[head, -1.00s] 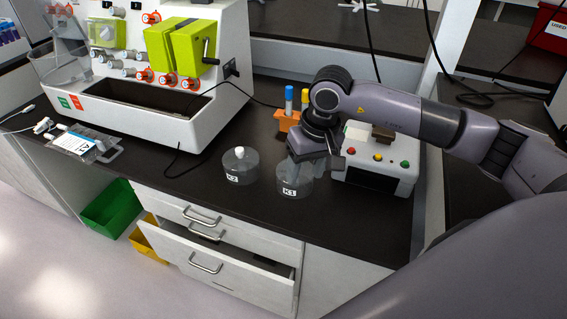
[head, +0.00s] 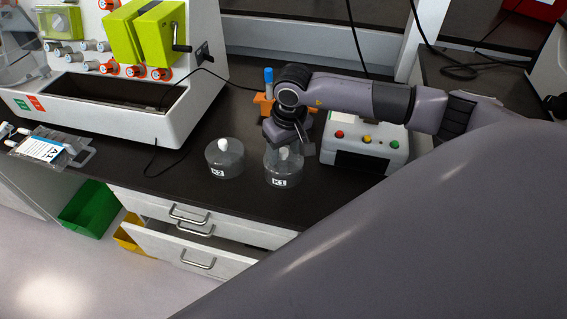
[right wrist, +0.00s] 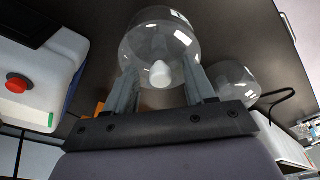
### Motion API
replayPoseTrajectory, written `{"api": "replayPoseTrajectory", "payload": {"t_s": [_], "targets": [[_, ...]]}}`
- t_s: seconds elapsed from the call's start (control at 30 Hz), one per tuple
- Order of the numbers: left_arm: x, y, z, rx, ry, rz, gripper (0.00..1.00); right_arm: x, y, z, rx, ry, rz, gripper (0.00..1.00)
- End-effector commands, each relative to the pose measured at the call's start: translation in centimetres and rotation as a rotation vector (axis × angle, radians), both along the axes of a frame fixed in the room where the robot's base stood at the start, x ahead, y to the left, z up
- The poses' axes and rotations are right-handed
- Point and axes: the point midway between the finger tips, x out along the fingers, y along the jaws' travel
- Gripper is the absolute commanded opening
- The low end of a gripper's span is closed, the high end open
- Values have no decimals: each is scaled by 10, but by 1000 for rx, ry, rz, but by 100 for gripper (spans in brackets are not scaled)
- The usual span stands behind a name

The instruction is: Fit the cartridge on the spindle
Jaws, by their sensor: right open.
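A clear round cartridge labelled K1 (head: 283,178) stands upright on the dark bench. A similar one labelled K2 (head: 224,168) stands to its left, with a white knob on top. My right gripper (head: 284,150) is at the top of K1. In the right wrist view, the open fingers of my right gripper (right wrist: 163,80) point at a clear cartridge (right wrist: 150,35), one on each side of its white knob. I cannot tell whether they touch it. No spindle can be made out. My left gripper is not in view.
The white processor (head: 130,112) with green parts stands at the left. A white box with coloured buttons (head: 366,150) is close right of K1, and an orange rack (head: 264,105) is behind. A bag labelled A1 (head: 42,148) lies at the left. A drawer (head: 190,249) is open below.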

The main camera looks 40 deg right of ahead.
Motion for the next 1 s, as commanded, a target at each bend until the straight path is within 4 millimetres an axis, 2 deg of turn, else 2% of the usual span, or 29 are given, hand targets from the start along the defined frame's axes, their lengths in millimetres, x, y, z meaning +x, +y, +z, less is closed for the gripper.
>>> {"api": "replayPoseTrajectory", "payload": {"t_s": [0.17,0.33,0.37,0.77,0.87,1.0], "targets": [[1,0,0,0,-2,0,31,0,0,-1,1,0,0,54],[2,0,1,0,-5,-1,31,0,0,0,1,0,0,2],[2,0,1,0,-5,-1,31,0,0,0,1,0,0,0],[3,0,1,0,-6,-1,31,1,0,5,0,-2,-1,0],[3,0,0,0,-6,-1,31,1,0,14,2,-3,-1,0],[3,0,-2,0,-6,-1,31,2,0,38,2,-6,-1,0]]}}
